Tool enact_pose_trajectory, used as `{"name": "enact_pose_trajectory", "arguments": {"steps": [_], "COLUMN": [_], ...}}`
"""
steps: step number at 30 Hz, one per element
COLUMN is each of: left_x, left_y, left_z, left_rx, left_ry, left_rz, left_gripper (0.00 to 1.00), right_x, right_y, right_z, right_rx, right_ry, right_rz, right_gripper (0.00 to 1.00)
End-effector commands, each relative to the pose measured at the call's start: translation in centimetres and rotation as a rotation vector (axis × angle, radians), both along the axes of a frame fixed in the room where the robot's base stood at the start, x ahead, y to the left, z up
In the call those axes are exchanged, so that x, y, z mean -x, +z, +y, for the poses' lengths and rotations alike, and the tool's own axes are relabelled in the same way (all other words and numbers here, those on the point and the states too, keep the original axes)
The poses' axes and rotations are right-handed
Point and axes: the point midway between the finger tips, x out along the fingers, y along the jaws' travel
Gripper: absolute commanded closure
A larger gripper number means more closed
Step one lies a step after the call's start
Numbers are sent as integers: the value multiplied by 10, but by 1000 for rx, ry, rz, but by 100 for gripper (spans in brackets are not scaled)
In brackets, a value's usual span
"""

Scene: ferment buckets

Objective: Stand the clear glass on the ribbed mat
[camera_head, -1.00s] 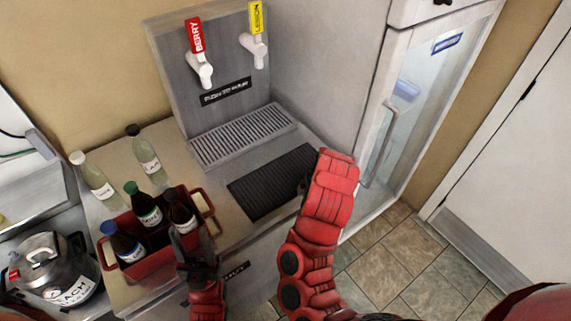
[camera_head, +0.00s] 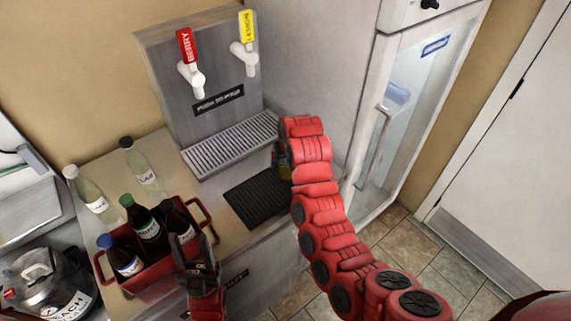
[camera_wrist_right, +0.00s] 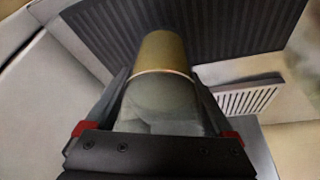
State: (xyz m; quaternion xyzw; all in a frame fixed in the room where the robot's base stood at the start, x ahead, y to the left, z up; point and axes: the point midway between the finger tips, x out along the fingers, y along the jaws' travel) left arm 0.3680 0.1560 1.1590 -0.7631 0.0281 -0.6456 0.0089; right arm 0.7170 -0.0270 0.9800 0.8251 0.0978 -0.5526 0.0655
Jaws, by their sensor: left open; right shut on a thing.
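The clear glass (camera_wrist_right: 162,100) is held between the fingers of my right gripper (camera_wrist_right: 160,82) in the right wrist view. Its near part looks clear grey and its far part golden-brown, with a pale line between. The black ribbed mat (camera_wrist_right: 225,28) lies beyond it; I cannot tell whether they touch. In the head view the mat (camera_head: 250,203) lies on the counter in front of the drip grille. My right arm hides part of the mat, the right gripper and most of the glass. My left gripper (camera_head: 191,250) is open at the bottle caddy's front right.
A red caddy (camera_head: 160,277) holds several dark bottles. Two pale bottles (camera_head: 143,167) (camera_head: 91,195) stand behind it. The dispenser (camera_head: 160,75) with two taps rises behind the metal grille (camera_head: 230,143).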

Motion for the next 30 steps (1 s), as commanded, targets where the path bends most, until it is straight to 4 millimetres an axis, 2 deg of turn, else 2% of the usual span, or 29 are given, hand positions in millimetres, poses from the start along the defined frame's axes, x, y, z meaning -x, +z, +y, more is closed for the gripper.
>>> {"name": "enact_pose_trajectory", "arguments": {"steps": [7, 14, 25, 26, 28, 30], "left_x": [0, 0, 0, 0, 0, 0], "left_y": [8, 29, 23, 23, 24, 24], "left_z": [0, 0, 0, 0, 0, 0], "left_rx": [0, 0, 0, 0, 0, 0], "left_ry": [0, 0, 0, 0, 0, 0], "left_rz": [0, 0, 0, 0, 0, 0], "left_gripper": [50, 50, 50, 50, 50, 50], "right_x": [-8, -7, -8, -8, -8, -8], "right_y": [-3, -29, -39, -40, -39, -39], "right_z": [2, 2, 3, 3, 3, 3], "right_rx": [-2, -1, -2, -2, -2, -2], "right_ry": [0, 2, 0, 0, 0, 1], "right_rz": [1, 1, -3, -3, -3, -2], "right_gripper": [100, 100, 100, 11, 0, 0]}}
